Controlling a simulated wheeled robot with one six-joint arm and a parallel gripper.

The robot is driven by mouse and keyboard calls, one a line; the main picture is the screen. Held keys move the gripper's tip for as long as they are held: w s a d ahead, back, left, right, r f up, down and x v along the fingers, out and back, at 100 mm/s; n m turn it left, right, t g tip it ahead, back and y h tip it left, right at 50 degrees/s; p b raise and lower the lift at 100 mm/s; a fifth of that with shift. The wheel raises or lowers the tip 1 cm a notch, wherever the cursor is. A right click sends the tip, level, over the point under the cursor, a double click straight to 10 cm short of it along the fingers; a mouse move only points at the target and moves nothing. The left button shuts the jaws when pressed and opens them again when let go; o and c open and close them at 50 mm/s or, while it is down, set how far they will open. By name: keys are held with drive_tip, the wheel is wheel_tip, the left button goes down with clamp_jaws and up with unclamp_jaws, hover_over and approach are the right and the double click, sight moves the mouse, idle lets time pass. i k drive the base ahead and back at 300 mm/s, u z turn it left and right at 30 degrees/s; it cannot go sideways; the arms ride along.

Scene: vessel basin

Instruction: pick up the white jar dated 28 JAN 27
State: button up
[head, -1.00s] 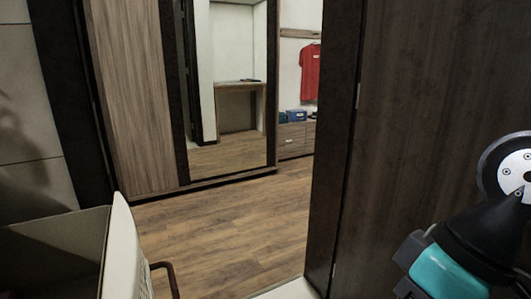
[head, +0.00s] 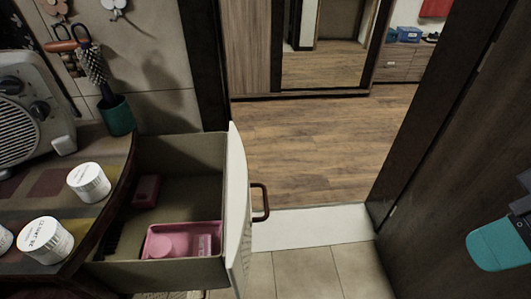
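Several white jars stand on the countertop at the left of the head view. A third jar (head: 4,239) is cut off by the left picture edge. My gripper is not in view. Only a teal and dark part of my arm shows at the right edge, far from the jars.
Free floor lies beyond the drawer.

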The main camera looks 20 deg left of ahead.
sight(44, 239)
drive_tip(key=u, duration=1.65)
drive_tip(key=k, duration=1.15)
drive_tip(key=u, duration=0.3)
drive_tip(key=i, duration=0.7)
drive_tip(key=u, duration=0.4)
drive_tip(key=i, duration=1.05)
drive_tip(key=z, duration=0.45)
